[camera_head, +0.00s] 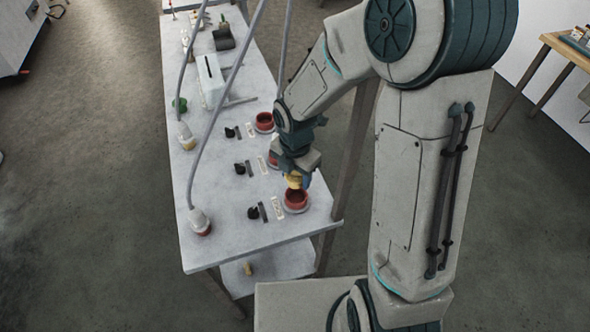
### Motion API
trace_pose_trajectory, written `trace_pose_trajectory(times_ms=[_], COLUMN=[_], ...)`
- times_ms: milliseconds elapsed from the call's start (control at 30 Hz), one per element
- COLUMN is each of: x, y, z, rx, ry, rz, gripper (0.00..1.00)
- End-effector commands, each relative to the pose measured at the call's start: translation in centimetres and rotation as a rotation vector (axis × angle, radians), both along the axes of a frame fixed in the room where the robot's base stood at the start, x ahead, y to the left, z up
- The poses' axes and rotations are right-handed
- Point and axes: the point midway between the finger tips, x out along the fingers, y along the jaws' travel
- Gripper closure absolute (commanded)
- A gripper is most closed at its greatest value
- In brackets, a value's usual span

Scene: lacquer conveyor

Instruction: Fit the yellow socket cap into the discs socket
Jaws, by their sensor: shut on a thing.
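The yellow socket cap (293,182) is held in my gripper (297,175), which is shut on it. It is just above or at the mouth of the nearest red socket (296,204). From this angle I cannot tell whether the cap touches the rim. Two more red sockets stand farther back in the same row, the far one (264,122) in plain view and the middle one (273,160) partly hidden by my gripper. Small labels (278,208) lie beside the sockets, too small to read, so I cannot tell which is the discs socket.
The sockets stand near the right edge of a long grey table (225,225). Black fittings (254,212) lie left of them. A white device (210,80) stands farther back.

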Motion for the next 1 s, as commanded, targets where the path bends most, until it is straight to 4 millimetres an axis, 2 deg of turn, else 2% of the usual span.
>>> trace_pose_trajectory(times_ms=[267,733,1000], x=[0.1,0.1,0.1], y=[-0.1,0.0,0.0], z=[0.1,-4.2,-5.1], rx=[-0.002,-0.002,-0.001], ry=[0.003,0.003,0.001], rz=[-0.001,0.001,0.003], gripper=[0.73,0.73,0.73])
